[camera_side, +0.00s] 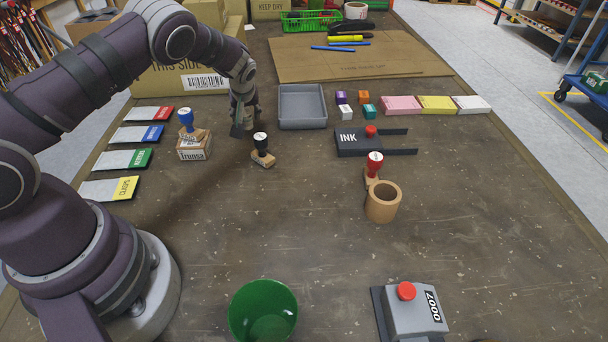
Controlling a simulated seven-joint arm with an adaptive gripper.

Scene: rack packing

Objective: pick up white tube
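I see no white tube in this view. A short brown open-topped cylinder (383,210) stands upright right of centre, close to a red-handled stamp (375,163). A pale roll (355,10) lies at the far edge. My gripper (242,129) points down at the table between a blue-handled stamp (186,125) and a grey tray (302,118). A black-handled stamp (261,146) stands just in front and to the right of it. The gripper is small and seen from the side, so its finger gap is unclear. No held thing is visible.
A black INK box (358,146), small coloured cubes (362,97) and paper pads (400,104) lie on the right. Coloured cards (128,159) line the left. A green bowl (262,312) and a red-button device (414,315) stand in front. The centre front is clear.

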